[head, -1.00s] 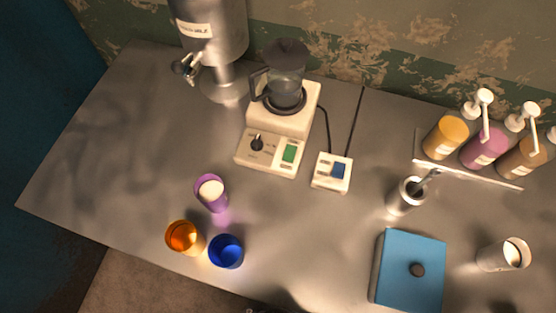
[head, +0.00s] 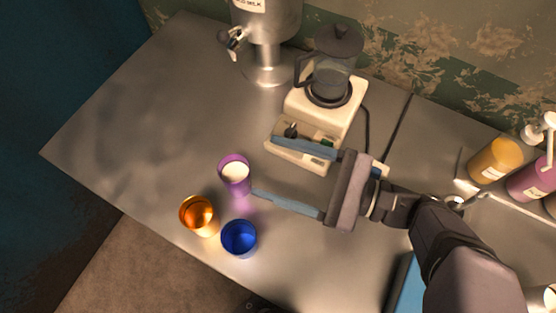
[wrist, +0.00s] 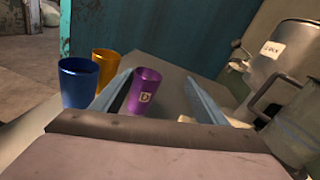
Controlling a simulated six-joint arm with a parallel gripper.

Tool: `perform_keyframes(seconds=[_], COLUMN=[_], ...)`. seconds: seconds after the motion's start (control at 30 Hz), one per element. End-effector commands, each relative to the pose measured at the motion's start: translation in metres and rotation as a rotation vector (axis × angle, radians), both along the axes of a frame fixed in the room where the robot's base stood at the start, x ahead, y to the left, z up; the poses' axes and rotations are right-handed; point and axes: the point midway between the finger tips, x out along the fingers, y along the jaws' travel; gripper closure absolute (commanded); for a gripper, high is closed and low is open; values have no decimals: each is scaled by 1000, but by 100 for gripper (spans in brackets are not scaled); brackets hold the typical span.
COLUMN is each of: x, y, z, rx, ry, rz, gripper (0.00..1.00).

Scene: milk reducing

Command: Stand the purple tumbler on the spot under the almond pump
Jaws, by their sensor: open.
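The purple tumbler (head: 237,184) stands upright on the grey counter with white liquid inside. My gripper (head: 262,167) is open, and its two blue fingers point left toward the tumbler from the right. In the wrist view the purple tumbler (wrist: 146,90) shows between the spread fingers (wrist: 159,76), and I cannot tell whether they touch it. At the right edge are pump bottles, an amber one (head: 495,160) and a purple one (head: 533,180). I cannot read their labels, so which is almond is unclear. The spot under the almond pump is not identifiable.
An orange tumbler (head: 197,217) and a blue tumbler (head: 239,240) stand close to the purple one, nearer the front edge. The counter's left part is clear.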

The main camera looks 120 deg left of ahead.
Motion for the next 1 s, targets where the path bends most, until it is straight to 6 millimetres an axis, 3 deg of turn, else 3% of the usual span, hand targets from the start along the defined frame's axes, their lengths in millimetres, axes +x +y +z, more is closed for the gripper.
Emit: perform_keyframes(seconds=[0.03, 0.2, 0.43, 1.0], x=[-6, -10, -13, -48], y=[-4, -14, -17, -23], z=[-20, -42, -44, -45], rx=[-55, -153, -170, -167], ry=[10, 22, 23, 22], rz=[16, 58, 67, 67], gripper=[33, 33, 33, 33])
